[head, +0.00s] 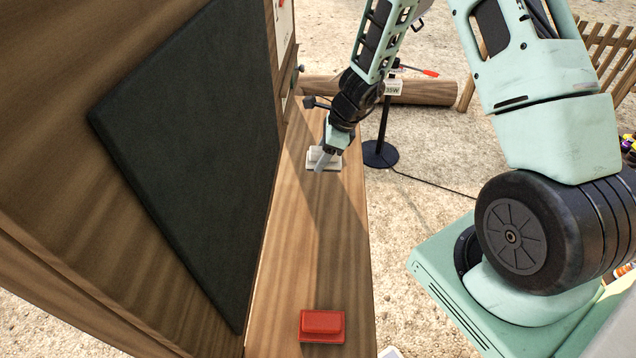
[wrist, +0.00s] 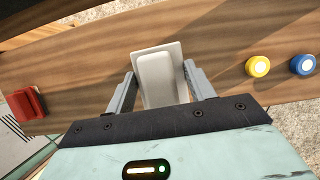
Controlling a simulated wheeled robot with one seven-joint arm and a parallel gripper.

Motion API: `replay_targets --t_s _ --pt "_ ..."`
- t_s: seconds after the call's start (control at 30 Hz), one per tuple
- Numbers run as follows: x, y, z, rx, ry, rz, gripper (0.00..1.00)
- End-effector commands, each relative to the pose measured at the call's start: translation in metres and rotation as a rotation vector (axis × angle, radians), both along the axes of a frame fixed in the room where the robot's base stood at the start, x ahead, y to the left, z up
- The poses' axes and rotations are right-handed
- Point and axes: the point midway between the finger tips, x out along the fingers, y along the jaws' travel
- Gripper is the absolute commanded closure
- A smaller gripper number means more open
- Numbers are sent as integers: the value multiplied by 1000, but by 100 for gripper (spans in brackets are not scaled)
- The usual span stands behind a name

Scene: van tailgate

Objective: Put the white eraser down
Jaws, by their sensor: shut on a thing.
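The white eraser (wrist: 158,70) is a pale block on a wider base, between the two fingers of my gripper (wrist: 162,88) in the wrist view. In the head view the white eraser (head: 313,162) is at the far part of the wooden tailgate (head: 285,260), partly covered by my gripper (head: 325,158). My gripper is shut on the eraser and points down over the board. The eraser is on or just above the wood; I cannot tell which.
A red eraser-like block (head: 322,326) lies at the near end of the board; it also shows in the wrist view (wrist: 24,104). A yellow round piece (wrist: 257,66) and a blue one (wrist: 302,65) sit to the right. A dark panel (head: 195,150) stands along the left. The board's middle is clear.

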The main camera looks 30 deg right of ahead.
Motion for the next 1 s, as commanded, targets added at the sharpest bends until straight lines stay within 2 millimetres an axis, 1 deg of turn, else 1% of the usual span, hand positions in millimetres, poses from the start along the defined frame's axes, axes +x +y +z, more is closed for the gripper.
replay_targets --t_s 0.07,0.13,0.3,0.4,0.57,0.7,0.8,1.0 --pt "2 -2 0 -5 5 -7 64" --pt "3 -3 -7 -6 8 -14 64" --pt "2 -3 -40 -3 12 -17 64" --pt "3 -3 -54 -4 10 -17 64" --pt "2 -2 -68 -3 10 -15 64" --pt "3 -3 -89 -4 9 -16 64" --pt "3 -2 -97 -4 8 -15 64" --pt "3 -2 -96 -6 8 -14 64"
